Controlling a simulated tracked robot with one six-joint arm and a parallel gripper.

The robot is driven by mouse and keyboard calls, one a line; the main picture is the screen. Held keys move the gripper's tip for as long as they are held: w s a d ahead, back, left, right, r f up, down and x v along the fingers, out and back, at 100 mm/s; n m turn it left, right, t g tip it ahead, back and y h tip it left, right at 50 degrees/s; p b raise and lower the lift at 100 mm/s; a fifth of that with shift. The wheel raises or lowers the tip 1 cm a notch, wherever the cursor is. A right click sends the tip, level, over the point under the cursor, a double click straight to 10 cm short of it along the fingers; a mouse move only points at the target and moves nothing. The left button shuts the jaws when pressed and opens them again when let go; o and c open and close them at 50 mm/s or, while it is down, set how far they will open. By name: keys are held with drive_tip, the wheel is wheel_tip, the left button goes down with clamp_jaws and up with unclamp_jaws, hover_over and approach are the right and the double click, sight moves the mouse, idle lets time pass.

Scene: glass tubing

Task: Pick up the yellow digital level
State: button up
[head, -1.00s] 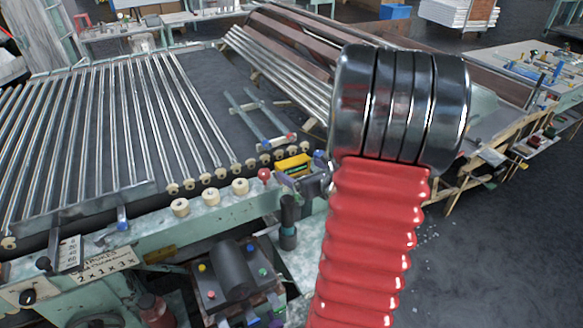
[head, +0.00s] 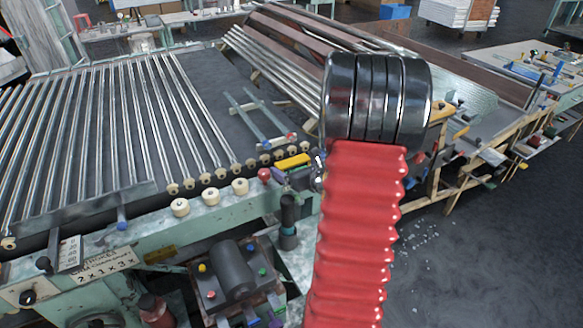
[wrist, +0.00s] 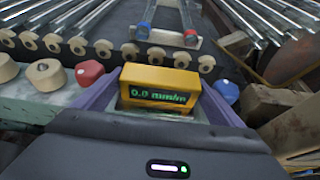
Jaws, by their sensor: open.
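The yellow digital level (head: 293,161) sits at the near edge of the roller bench, close to a red knob. In the wrist view the level (wrist: 160,87) is upright with its green display facing me, reading about "0.0 mm/m". My gripper (wrist: 161,79) is open, with one purple-grey finger on each side of the level in the picture. I cannot tell whether the fingers touch it. In the head view my gripper (head: 296,178) shows just below the level, partly hidden by my red arm. The level's lower part is hidden in the wrist view.
A red knob (wrist: 89,72) stands left of the level and a blue knob (wrist: 227,91) right of it. Cream rollers (wrist: 103,48) line the bench edge behind. Metal tubes (head: 110,120) cover the bench. A dark machine block (head: 235,275) stands below in front.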

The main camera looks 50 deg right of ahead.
sight(293, 160)
drive_tip(key=shift+w+d+f, duration=0.15)
drive_tip(key=shift+w+f, duration=0.05)
drive_tip(key=shift+w, duration=0.25)
drive_tip(key=c, duration=1.1)
drive_tip(key=shift+o, duration=0.2)
drive_tip(key=shift+r, duration=0.1)
drive_tip(key=shift+r, duration=4.95)
